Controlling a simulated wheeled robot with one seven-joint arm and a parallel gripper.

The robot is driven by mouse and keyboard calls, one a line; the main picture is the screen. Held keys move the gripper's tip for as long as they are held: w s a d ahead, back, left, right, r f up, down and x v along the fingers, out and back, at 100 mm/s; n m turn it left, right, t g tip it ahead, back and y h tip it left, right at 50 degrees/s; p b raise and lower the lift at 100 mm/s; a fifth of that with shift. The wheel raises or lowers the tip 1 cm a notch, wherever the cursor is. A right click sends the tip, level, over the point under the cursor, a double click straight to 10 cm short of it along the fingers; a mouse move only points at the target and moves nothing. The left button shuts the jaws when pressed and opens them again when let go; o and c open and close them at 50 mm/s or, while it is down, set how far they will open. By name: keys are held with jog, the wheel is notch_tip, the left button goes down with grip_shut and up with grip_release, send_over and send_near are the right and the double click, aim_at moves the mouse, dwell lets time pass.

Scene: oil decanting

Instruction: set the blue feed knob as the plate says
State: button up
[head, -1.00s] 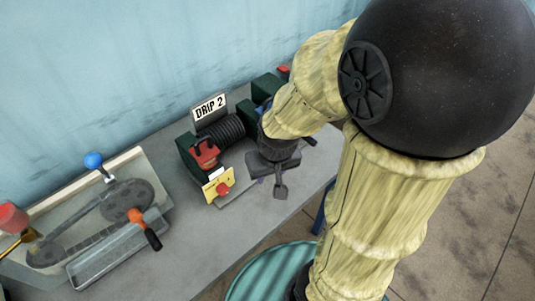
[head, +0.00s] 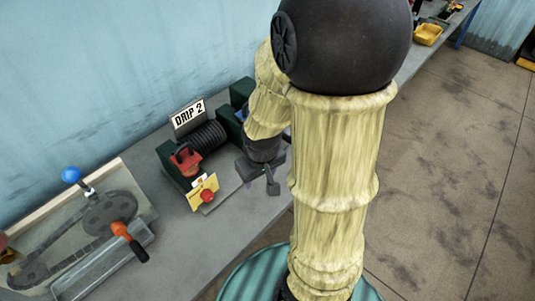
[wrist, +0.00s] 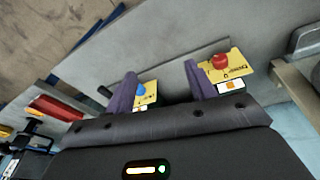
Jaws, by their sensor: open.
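The plate (head: 188,115) reads "DRIP 2" and stands behind the dark green machine with a black ribbed coil. The blue feed knob (wrist: 140,91) sits on a yellow label panel (wrist: 150,98) in the wrist view, its pointer direction too small to read. My gripper (wrist: 160,84) is open. In the wrist view the blue knob shows between its two purple fingers, nearer the left one, and I see no contact. In the head view my gripper (head: 262,170) is over the bench, right of the machine; my arm hides part of that area.
A red knob (head: 207,196) on a yellow panel is left of my gripper; it also shows in the wrist view (wrist: 221,61). A belt device with a blue ball lever (head: 71,174) and orange-handled crank (head: 125,235) stands at left. The bench front is clear.

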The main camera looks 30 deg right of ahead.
jog(key=d+f+n+y, duration=0.1)
jog(key=d+f, duration=0.2)
jog(key=f, duration=0.1)
jog(key=d+f+t+y, duration=0.1)
jog(key=d+f, duration=0.3)
jog(key=w+d+f+n+t+y, duration=0.1)
jog(key=d+f, duration=0.2)
jog(key=f, duration=0.1)
jog(key=shift+d+f+n, duration=0.15)
jog(key=shift+f+n, duration=0.05)
jog(key=shift+n, duration=0.1)
jog(key=shift+w+d+f+t+y, duration=0.15)
jog(key=shift+d+f+t+y, duration=0.15)
jog(key=shift+d+t+y, duration=0.5)
jog(key=d+r+t, duration=0.4)
jog(key=t, duration=0.2)
jog(key=shift+w+d+t+y, duration=0.25)
jog(key=shift+d+t+y, duration=0.05)
jog(key=shift+d+t, duration=0.1)
jog(key=p+x, duration=0.1)
jog(key=x, duration=1.6)
jog(key=shift+w+a+f, duration=0.1)
jog(key=shift+w+a, duration=0.1)
